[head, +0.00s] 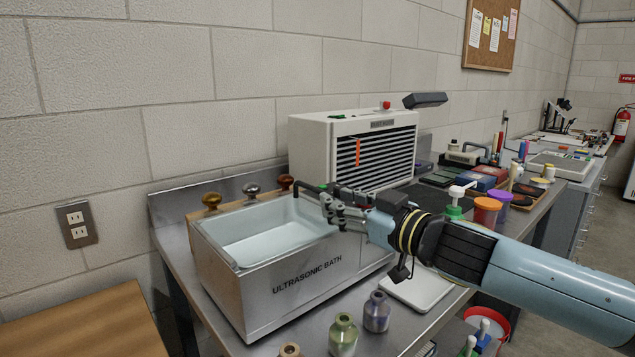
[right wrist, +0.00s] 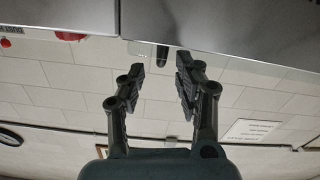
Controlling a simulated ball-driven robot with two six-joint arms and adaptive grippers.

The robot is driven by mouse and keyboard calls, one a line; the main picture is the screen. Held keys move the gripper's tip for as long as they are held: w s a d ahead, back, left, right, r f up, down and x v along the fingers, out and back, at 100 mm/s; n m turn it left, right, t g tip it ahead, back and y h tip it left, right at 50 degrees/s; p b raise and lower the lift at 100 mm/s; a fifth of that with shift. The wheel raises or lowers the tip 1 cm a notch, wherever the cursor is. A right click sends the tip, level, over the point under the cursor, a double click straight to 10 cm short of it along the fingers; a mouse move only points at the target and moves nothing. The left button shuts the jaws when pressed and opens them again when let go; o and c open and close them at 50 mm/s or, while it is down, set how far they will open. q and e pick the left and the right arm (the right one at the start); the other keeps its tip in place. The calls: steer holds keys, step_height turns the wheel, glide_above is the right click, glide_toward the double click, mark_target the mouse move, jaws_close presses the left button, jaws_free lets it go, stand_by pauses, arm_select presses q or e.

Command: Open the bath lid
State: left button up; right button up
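The ultrasonic bath (head: 285,290) is a steel box with a pale basin, standing on the steel bench in the head view. I cannot tell whether a clear lid covers its top. A black bar (head: 308,188), possibly the lid handle, is at the basin's far right rim. My right gripper (head: 333,205) is just beside this bar, over the bath's right end. In the right wrist view, its fingers (right wrist: 160,76) are apart with nothing between the pads. A small dark piece (right wrist: 162,53) lies beyond the fingertips at the bath's edge. My left gripper is not in view.
A white louvred unit (head: 308,145) stands behind the bath. Several knobs (head: 250,190) line its back. Small bottles (head: 377,312) stand in front, and a white tray (head: 425,290) lies to the right. A wooden surface (head: 85,325) is at the lower left.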

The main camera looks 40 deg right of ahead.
mark_target(318, 192)
steer(key=shift+w+a, duration=0.1)
steer(key=shift+w, duration=0.75)
steer(key=shift+w+a+b, duration=0.1)
steer(key=shift+w+b, duration=0.6)
steer(key=shift+w, duration=0.35)
steer(key=shift+w+f+b, duration=0.1)
steer(key=shift+w+b, duration=0.35)
steer(key=shift+w, duration=0.1)
steer(key=shift+w+a+b, duration=0.1)
steer(key=shift+w+b, duration=0.2)
steer(key=shift+w, duration=0.4)
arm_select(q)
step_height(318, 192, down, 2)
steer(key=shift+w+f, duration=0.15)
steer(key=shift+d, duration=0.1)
arm_select(e)
jaws_close()
